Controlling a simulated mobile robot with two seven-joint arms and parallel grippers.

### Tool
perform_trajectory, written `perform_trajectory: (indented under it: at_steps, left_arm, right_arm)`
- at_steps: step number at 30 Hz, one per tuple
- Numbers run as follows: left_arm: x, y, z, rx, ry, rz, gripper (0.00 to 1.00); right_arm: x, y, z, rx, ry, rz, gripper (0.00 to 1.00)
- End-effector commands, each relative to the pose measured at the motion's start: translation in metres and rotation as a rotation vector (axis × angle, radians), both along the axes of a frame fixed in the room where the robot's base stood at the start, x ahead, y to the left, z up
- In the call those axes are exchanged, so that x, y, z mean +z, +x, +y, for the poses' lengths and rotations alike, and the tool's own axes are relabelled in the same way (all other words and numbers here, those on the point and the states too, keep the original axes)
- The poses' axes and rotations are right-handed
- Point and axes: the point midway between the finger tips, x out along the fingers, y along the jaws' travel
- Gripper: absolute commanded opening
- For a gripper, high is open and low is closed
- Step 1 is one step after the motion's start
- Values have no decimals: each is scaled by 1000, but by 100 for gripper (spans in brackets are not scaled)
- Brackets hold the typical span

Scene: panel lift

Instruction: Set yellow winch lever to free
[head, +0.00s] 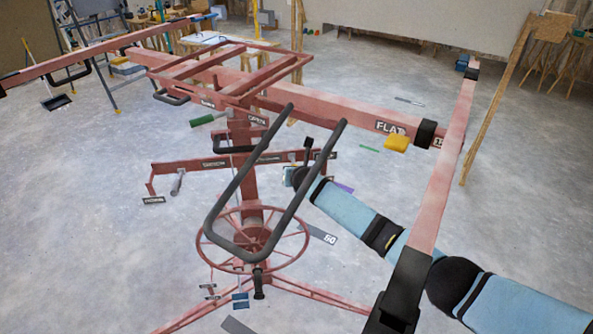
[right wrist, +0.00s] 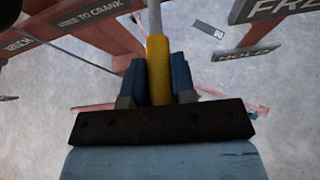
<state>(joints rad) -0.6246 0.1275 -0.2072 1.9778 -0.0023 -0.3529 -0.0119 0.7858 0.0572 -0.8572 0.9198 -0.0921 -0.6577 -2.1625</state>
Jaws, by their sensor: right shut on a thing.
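The yellow winch lever (right wrist: 158,68) has a yellow grip and a pale rod that runs up out of the top of the right wrist view. My right gripper (right wrist: 156,78) is shut on the yellow grip, a blue finger on each side. In the head view my right gripper (head: 297,177) is beside the red column, and the lever cannot be made out there. A plate reading FREE, partly cut off (right wrist: 285,8), is at the upper right of the wrist view. A HOLD plate (right wrist: 246,55) sits below it. My left gripper is not in view.
The red panel lift has a spoked wheel (head: 208,244) low on its column. A dark U-shaped handle (head: 228,200) stands in front. A long red beam (head: 452,165) runs along the right, near my right arm. Open grey floor (head: 90,240) lies at left.

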Motion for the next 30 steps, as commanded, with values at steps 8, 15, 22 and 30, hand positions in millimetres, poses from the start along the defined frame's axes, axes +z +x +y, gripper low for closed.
perform_trajectory:
  at_steps: [8, 15, 22, 30]
  left_arm:
    - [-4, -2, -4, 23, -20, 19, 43]
    - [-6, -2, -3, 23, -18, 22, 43]
    - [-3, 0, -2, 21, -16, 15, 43]
    - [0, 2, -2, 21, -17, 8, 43]
  right_arm:
    - [5, 1, -1, -2, -5, 49, 0]
    - [5, 1, -1, -1, -5, 54, 0]
    - [6, 1, -1, -1, -5, 54, 34]
    - [5, 1, 0, 0, -5, 54, 50]
